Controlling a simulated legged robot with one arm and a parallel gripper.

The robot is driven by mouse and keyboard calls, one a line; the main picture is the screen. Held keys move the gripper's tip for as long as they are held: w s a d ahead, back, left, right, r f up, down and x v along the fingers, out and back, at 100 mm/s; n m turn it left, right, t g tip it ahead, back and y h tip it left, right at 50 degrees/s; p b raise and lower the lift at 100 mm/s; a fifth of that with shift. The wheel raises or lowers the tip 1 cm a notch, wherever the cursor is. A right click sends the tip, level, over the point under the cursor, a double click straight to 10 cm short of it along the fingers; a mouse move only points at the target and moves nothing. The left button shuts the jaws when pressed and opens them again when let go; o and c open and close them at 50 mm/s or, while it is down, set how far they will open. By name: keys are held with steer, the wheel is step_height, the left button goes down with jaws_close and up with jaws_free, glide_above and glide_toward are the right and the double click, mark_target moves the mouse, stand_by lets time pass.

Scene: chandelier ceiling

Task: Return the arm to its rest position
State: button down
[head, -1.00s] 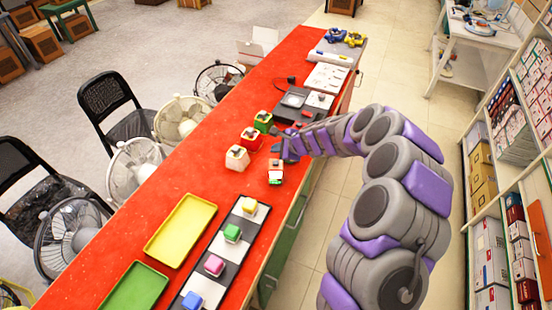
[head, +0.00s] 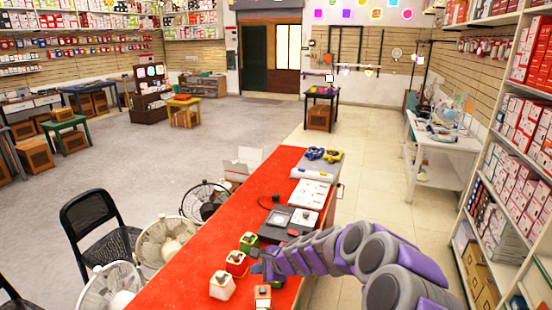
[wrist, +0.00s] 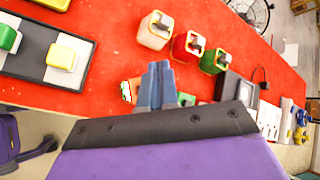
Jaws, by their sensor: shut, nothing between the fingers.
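My arm, grey and purple, reaches in from the right in the head view, over the near edge of the red table (head: 192,268). My gripper (wrist: 158,70) shows in the wrist view with its blue-grey fingers together and nothing between them. It is above the table, close to a small orange and white object (head: 262,292) that it partly hides in the wrist view. In the head view the fingertips are small and partly lost behind my arm.
White (head: 222,285), red (head: 237,263) and green (head: 249,242) containers stand beyond my gripper. A dark tray holds a yellow block (wrist: 62,56). Fans (head: 165,240) and a black chair (head: 95,225) line the table's far side. Shelves (head: 515,150) stand right; the aisle floor is clear.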

steer(key=s+r+n+g, duration=0.2)
steer(key=s+r+n, duration=0.35)
steer(key=s, duration=0.45)
steer(key=s+r+n+g, duration=0.2)
steer(key=s+r+n, duration=0.3)
steer(key=s, duration=0.4)
steer(key=s+d+r+n+g+h, duration=0.1)
steer(key=s+d+h, duration=0.3)
steer(key=s+d, duration=0.6)
steer(key=s+d+n+g+h, duration=0.2)
steer(key=s+d, duration=0.8)
steer(key=s, duration=0.8)
steer(key=shift+r+n+h, duration=0.35)
steer(key=shift+n+h, duration=0.4)
steer(key=shift+h, duration=0.15)
steer(key=shift+w+d, duration=0.1)
